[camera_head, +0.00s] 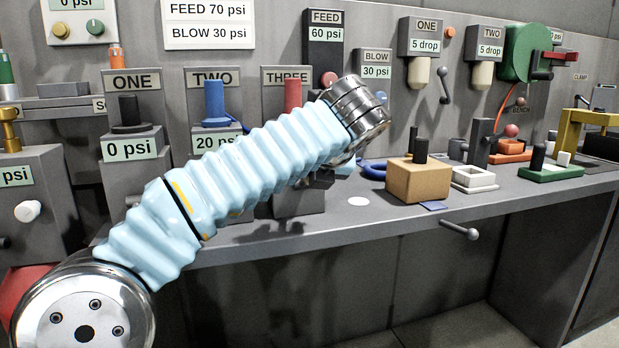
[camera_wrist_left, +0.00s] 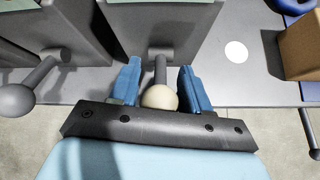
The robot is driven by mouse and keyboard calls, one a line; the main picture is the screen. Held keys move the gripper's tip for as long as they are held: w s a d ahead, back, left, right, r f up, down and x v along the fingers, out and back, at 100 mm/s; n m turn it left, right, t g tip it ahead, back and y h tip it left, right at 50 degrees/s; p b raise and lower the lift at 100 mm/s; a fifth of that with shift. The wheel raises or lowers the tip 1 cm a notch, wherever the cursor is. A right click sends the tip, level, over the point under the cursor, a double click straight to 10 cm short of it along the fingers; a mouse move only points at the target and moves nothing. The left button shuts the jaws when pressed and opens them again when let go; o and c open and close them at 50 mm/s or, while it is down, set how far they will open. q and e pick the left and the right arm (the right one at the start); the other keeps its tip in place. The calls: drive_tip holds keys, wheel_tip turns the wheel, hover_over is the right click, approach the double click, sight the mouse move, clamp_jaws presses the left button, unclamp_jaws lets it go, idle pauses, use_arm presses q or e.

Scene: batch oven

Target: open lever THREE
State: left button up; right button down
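Lever THREE's pale ball knob (camera_wrist_left: 160,97) and short grey stem show in the left wrist view, sticking out from the front of a grey block (camera_wrist_left: 160,25). My left gripper (camera_wrist_left: 158,68) is open, with one blue finger on each side of the lever and small gaps visible between fingers and knob. In the head view, the THREE sign (camera_head: 287,77) and red post (camera_head: 292,94) stand above that block (camera_head: 300,204). There my light blue arm hides the lever and most of the gripper. My right gripper is in neither view.
A neighbouring lever with a darker ball (camera_wrist_left: 15,100) sticks out left of the gripper. Right of the block are a white disc (camera_head: 358,201), a blue ring (camera_head: 372,170) and a tan box (camera_head: 418,182) on the grey bench. Another lever (camera_head: 460,230) projects below the bench edge.

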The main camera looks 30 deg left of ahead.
use_arm(q)
drive_tip(key=shift+o, duration=0.8)
drive_tip(key=shift+f, duration=0.1)
drive_tip(key=p+v, duration=0.2)
drive_tip(key=v, duration=1.1)
drive_tip(key=shift+d+r, duration=0.3)
drive_tip(key=shift+s, duration=0.1)
